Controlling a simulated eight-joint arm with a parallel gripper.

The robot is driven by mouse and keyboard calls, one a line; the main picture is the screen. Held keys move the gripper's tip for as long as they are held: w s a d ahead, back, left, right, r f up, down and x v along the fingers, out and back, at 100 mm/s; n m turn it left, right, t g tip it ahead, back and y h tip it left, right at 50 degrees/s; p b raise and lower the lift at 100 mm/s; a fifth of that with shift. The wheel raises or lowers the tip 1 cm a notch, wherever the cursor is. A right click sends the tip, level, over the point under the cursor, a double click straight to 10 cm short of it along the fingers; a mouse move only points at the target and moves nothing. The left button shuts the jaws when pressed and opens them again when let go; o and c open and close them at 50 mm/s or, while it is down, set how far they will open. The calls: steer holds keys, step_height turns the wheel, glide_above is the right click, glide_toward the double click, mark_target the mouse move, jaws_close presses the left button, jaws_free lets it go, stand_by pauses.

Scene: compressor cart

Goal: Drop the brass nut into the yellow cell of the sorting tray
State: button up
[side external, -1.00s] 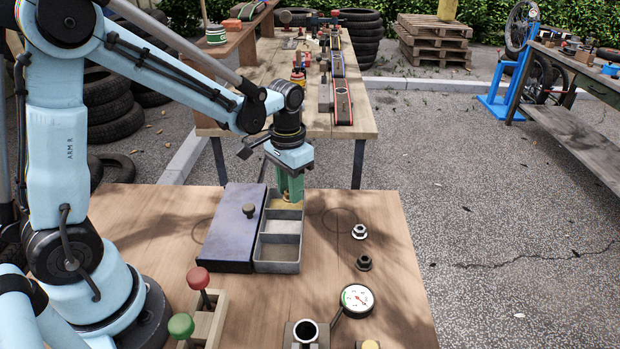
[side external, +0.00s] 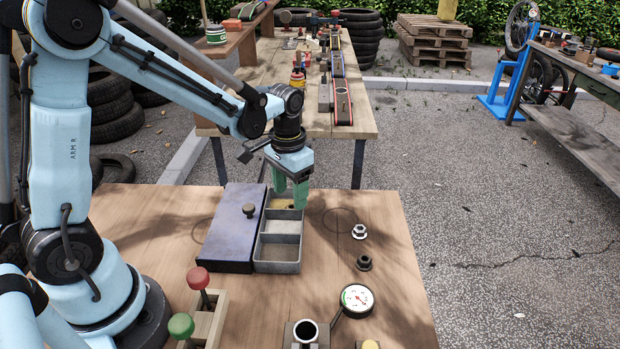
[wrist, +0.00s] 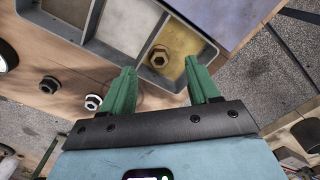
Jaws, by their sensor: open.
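The brass nut (wrist: 159,57) lies in the yellow cell (wrist: 176,50) of the grey sorting tray (wrist: 113,38), near one of the cell's dividing walls. The tray (side external: 277,268) also shows in the side view, with the yellow cell at its far end. My gripper (wrist: 161,83) has its two green fingers spread wide with nothing between them. In the side view my gripper (side external: 290,192) is over the far end of the tray, and its fingers partly cover the yellow cell.
A blue-purple lidded box (side external: 230,235) with a knob (side external: 249,210) stands against the tray's left side. A silver nut (side external: 359,231) and a dark nut (side external: 364,262) lie to the right. A dial gauge (side external: 356,300) is nearer.

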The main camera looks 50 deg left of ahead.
step_height(320, 180, up, 12)
stand_by(0.6)
steer(key=s+d+f+t, duration=0.2)
steer(key=s+t, duration=0.5)
steer(key=s, duration=0.1)
steer(key=shift+s+d, duration=0.35)
steer(key=shift+s, duration=0.05)
